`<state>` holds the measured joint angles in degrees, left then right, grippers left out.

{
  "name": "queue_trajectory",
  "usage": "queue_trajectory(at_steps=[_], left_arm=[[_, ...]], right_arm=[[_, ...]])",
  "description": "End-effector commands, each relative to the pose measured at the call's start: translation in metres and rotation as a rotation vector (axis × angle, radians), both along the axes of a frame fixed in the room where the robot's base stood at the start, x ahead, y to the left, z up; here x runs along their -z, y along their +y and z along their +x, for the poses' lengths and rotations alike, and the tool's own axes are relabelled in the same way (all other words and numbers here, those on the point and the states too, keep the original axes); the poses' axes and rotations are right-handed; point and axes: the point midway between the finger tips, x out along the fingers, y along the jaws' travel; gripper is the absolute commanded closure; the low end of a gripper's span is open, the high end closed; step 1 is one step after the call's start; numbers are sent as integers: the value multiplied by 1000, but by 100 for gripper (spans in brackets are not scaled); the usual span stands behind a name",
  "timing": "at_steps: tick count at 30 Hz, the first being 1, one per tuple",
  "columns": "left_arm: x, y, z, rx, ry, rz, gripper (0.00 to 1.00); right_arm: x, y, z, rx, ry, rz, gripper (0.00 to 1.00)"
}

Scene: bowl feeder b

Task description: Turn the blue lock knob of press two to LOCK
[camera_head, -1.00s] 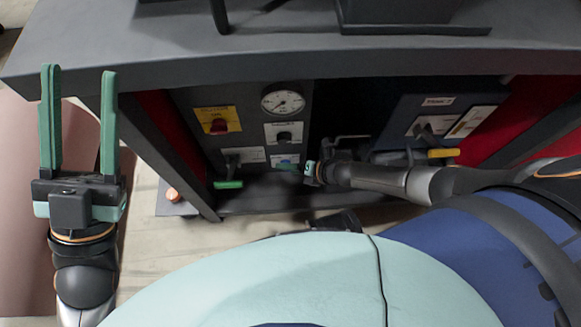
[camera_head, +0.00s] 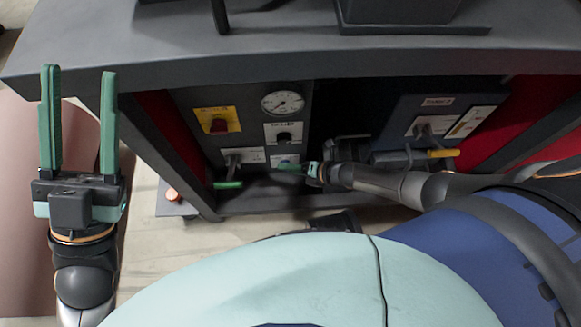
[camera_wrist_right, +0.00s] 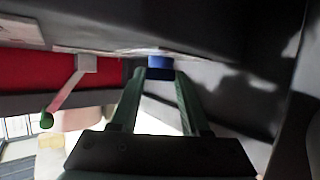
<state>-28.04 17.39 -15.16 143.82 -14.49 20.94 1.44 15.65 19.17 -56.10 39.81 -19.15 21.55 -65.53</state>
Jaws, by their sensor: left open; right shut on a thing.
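The blue lock knob (camera_wrist_right: 160,66) shows in the right wrist view, sticking out from the underside of a panel. My right gripper (camera_wrist_right: 158,77) is shut on it, with one green finger on each side. In the head view, my right gripper (camera_head: 290,167) reaches in from the right to the lower part of the grey control panel (camera_head: 246,118). There the knob is hidden by the gripper, and only part of its blue and white label (camera_head: 285,159) shows. The knob's LOCK mark cannot be read. My left gripper (camera_head: 80,125) is open and empty at the far left, pointing up.
A green-handled lever (camera_head: 229,185) is close left of my right gripper; it also shows in the right wrist view (camera_wrist_right: 47,119). A yellow-handled lever (camera_head: 442,153) is to the right. The tabletop (camera_head: 290,45) overhangs.

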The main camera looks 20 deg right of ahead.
Motion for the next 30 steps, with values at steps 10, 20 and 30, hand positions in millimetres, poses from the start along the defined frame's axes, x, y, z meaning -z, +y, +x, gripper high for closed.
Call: queue_trajectory(at_steps=[10,20,30], left_arm=[[0,0,0,-1,0,1,50],[1,0,0,-2,0,0,50],[-2,0,0,-1,1,0,50]], right_arm=[[0,-1,0,5,-10,33,100],[0,-1,0,5,-10,33,28],[-2,-3,-2,4,-9,32,24]])
